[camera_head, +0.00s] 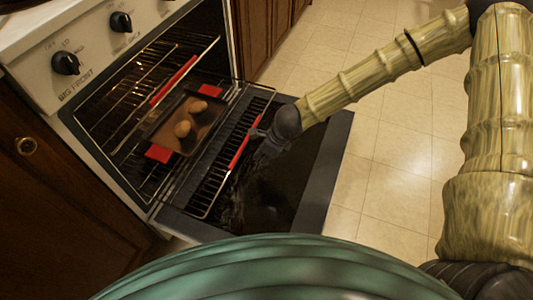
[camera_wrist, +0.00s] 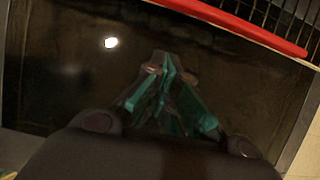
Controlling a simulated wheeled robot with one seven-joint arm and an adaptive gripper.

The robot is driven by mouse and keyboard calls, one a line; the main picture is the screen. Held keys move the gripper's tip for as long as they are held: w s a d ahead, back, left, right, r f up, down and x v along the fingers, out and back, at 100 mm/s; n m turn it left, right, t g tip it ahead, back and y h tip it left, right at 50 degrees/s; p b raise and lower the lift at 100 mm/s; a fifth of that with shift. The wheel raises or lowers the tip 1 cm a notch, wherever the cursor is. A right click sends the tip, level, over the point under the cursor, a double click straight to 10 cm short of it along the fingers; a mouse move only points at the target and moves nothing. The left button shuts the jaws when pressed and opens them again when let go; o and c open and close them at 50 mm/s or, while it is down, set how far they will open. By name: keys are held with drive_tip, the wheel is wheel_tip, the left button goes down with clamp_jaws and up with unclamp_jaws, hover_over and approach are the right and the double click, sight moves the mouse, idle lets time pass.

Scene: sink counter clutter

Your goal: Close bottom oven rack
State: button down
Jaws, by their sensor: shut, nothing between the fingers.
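The bottom oven rack (camera_head: 212,188) is a wire rack, pulled out over the lowered oven door (camera_head: 310,165). A red strip (camera_head: 239,148) runs along part of its front edge. The strip (camera_wrist: 245,28) also crosses the top right of the wrist view, with rack wires behind it. My gripper (camera_head: 258,143) is over the open door, just outside the rack's front edge and close to the strip. In the wrist view its shut, empty fingers (camera_wrist: 157,65) point toward the strip with a visible gap. From the head view I cannot tell whether they touch the rack.
A dark tray (camera_head: 163,132) with brown rounded food and red handle grips sits in the oven opening. An upper rack with a red strip (camera_head: 174,80) is behind it. Knobs (camera_head: 65,63) line the stove front. Cabinets flank the oven; tiled floor (camera_head: 385,150) is clear at right.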

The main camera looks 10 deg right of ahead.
sight(251, 168)
drive_tip(key=b+x, duration=0.1)
drive_tip(key=x, duration=0.2)
drive_tip(key=shift+w+a+r, duration=0.1)
drive_tip(key=shift+a+r, duration=0.05)
drive_tip(key=shift+w+a+r+b, duration=0.1)
drive_tip(key=shift+w+a+b, duration=0.15)
drive_tip(key=shift+a, duration=0.2)
drive_tip(key=shift+w+a+b, duration=0.1)
drive_tip(key=shift+w+a, duration=0.25)
drive_tip(key=shift+a, duration=0.1)
drive_tip(key=shift+w+a, duration=0.35)
drive_tip(key=shift+a, duration=0.1)
drive_tip(key=shift+r, duration=0.1)
drive_tip(key=shift+a, duration=0.1)
